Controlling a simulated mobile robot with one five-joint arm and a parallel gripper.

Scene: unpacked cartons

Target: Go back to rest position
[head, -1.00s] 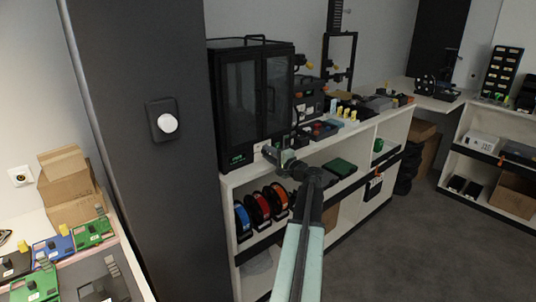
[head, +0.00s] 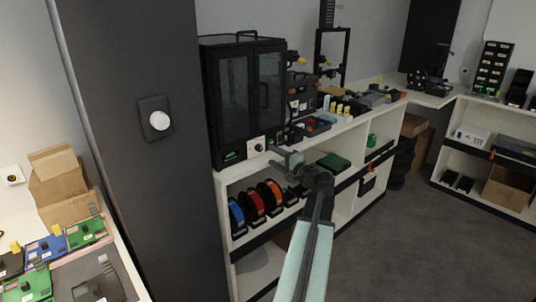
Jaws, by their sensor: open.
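My gripper (head: 284,161) is at the end of my raised arm, near the middle of the head view. Its jaws look open, with nothing visible between them. It appears in front of the white shelf unit (head: 222,200), just below the right part of the black glass-doored cabinet (head: 240,105). I cannot tell how far it is from the shelf edge. My forearm, pale green, runs down to the bottom edge and hides part of the lower shelf.
A dark pillar (head: 150,190) is at left. Open cardboard boxes (head: 62,185) and green and blue cases lie on a left table. Grey floor (head: 410,240) is clear at right.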

